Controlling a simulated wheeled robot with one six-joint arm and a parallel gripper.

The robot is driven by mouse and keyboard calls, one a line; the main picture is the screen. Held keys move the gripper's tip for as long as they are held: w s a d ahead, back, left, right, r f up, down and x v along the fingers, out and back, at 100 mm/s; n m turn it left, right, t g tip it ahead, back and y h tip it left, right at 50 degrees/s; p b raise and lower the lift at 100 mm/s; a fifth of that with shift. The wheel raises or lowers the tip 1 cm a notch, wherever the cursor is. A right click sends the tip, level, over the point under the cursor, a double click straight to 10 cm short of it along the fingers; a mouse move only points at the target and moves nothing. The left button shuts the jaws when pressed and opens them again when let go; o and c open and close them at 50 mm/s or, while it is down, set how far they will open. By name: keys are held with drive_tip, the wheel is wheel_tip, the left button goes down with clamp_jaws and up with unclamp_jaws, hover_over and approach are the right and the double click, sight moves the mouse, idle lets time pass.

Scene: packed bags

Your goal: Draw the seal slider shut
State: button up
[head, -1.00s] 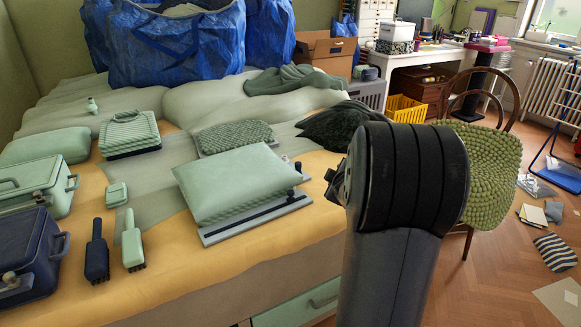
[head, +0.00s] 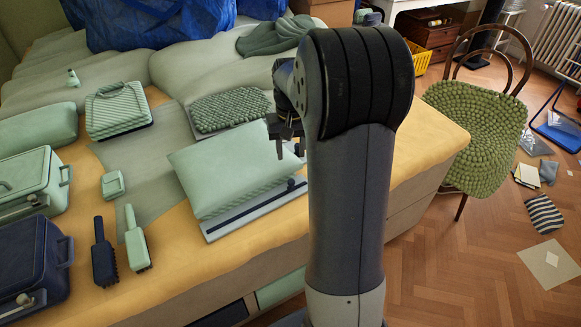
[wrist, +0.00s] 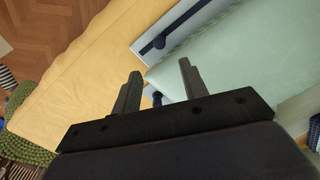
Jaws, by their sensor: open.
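A puffy pale green bag (head: 232,165) lies on a flat grey plate (head: 216,235) on the bed. A dark rail (head: 252,203) runs along the plate's near edge, with a small dark slider knob (head: 291,184) close to its right end. My gripper (wrist: 159,68) is open and empty, apart from the knob. In the head view my gripper (head: 280,148) is near the bag's right end, partly hidden by my arm.
A dark brush (head: 103,255) and a green brush (head: 136,242) lie left of the bag. A textured green pouch (head: 230,108) lies behind it. Suitcases (head: 30,185) stand at left. Yellow bedding (head: 425,140) to the right is clear, with a chair (head: 475,140) beyond.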

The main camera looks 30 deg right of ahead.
sight(291, 181)
wheel_tip(291, 181, down, 11)
drive_tip(key=shift+r+b, duration=0.2)
drive_tip(key=shift+b, duration=0.7)
clamp_jaws()
